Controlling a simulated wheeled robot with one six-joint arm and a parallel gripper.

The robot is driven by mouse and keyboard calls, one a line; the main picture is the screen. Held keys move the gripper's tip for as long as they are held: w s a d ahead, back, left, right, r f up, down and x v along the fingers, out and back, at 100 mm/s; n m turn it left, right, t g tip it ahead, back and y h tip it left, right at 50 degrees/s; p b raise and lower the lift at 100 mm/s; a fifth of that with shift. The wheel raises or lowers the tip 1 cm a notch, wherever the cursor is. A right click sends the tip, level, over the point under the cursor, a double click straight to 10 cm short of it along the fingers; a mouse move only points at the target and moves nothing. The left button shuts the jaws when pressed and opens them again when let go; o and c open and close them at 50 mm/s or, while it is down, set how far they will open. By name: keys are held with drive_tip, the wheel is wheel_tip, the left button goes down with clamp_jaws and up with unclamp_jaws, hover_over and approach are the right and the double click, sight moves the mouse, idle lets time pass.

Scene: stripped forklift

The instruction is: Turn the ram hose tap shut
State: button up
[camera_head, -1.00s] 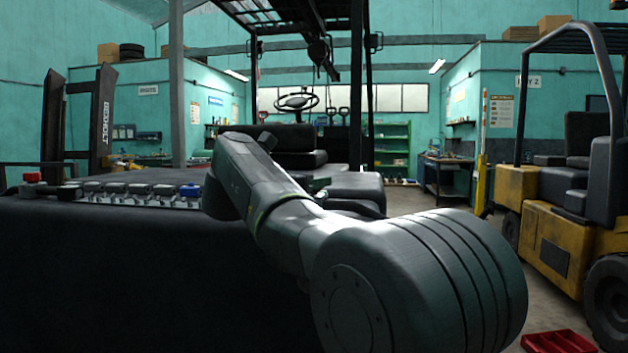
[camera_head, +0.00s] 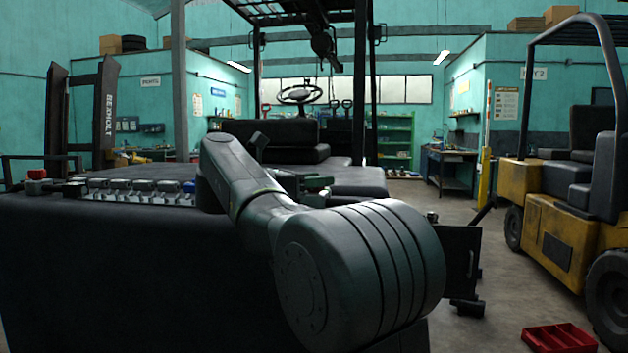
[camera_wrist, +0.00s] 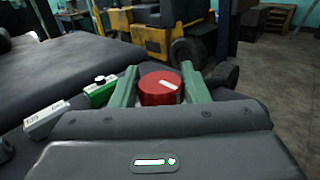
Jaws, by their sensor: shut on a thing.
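In the wrist view a round red tap knob (camera_wrist: 160,88) with a white pointer line on top sits between the two green fingers of my gripper (camera_wrist: 152,90). The fingers are closed against its sides. The pointer line slants toward the lower right. The tap's body and hose below the knob are hidden by my gripper.
Beside the knob in the wrist view are a green block (camera_wrist: 101,91) with a black top and a pale labelled block (camera_wrist: 46,119). In the head view a yellow forklift (camera_head: 553,228) stands right, with a red tray (camera_head: 558,338) on the floor. Open floor lies between.

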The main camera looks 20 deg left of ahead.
drive_tip(key=o, duration=0.9)
drive_tip(key=shift+o, duration=0.2)
drive_tip(key=p+v, duration=0.1)
drive_tip(key=v, duration=1.2)
drive_tip(key=shift+s+a, duration=0.25)
drive_tip(key=shift+s, duration=0.1)
drive_tip(key=shift+w, duration=0.15)
drive_tip(key=b+x, duration=0.1)
drive_tip(key=x, duration=1.2)
drive_tip(key=shift+w+d, duration=0.25)
